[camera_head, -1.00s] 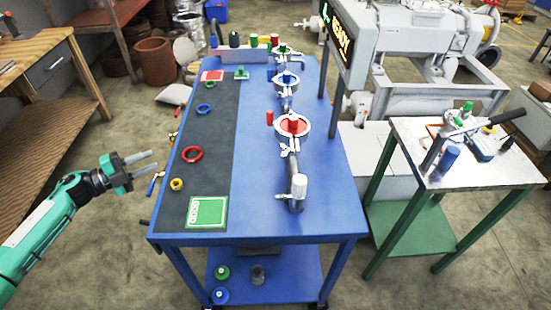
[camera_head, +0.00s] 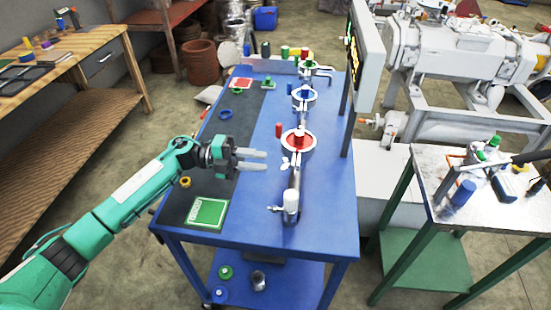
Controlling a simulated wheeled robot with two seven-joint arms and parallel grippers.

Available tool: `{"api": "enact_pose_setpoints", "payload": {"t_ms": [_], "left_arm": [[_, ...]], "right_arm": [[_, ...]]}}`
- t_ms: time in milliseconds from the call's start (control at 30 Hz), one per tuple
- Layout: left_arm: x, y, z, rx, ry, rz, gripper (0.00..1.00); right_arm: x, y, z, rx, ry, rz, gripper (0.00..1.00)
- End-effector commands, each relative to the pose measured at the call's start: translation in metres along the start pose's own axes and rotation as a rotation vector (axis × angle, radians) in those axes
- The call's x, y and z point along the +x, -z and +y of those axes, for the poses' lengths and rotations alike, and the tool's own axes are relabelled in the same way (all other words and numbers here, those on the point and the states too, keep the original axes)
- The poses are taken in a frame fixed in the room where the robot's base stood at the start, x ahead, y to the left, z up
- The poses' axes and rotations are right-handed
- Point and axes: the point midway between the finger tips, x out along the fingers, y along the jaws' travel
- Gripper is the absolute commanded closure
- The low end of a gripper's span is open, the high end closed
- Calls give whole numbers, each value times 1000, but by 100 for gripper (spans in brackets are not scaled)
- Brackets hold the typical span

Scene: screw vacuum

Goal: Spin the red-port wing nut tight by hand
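The red port (camera_head: 297,143) is a round metal-rimmed fitting with a red face on the blue table. A small silvery wing nut (camera_head: 286,163) shows at its near left side, on the clamp around it. My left gripper (camera_head: 266,160) is just left of the wing nut and points right, above the table. Its two fingers are apart with a gap and nothing visible between them. Whether the fingertips touch anything cannot be told, but they look short of the nut. My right gripper is not in view.
The blue table (camera_head: 265,215) also carries a blue port (camera_head: 303,96), a white-capped valve (camera_head: 291,201) and a dark mat with a green square (camera_head: 207,213). A display post (camera_head: 368,55) stands at the table's right edge. A metal side table (camera_head: 470,215) is farther right.

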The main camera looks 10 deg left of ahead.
Motion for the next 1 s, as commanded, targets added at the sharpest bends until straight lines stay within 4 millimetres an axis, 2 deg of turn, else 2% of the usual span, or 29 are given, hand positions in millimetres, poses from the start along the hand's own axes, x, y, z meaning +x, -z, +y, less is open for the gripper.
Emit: {"api": "enact_pose_setpoints", "payload": {"t_ms": [100, 300, 667, 833, 1000], "left_arm": [[22, 0, -3, 0, 2, 1, 73], [45, 0, -1, -1, 0, -1, 73], [50, -1, 0, -1, 0, -2, 73], [50, -1, 0, -1, 0, -2, 100], [50, 0, 1, -1, -1, -2, 100]], "right_arm": [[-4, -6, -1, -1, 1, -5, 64], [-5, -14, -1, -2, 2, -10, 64], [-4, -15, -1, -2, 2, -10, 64], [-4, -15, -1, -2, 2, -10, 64], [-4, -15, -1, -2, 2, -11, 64]]}}
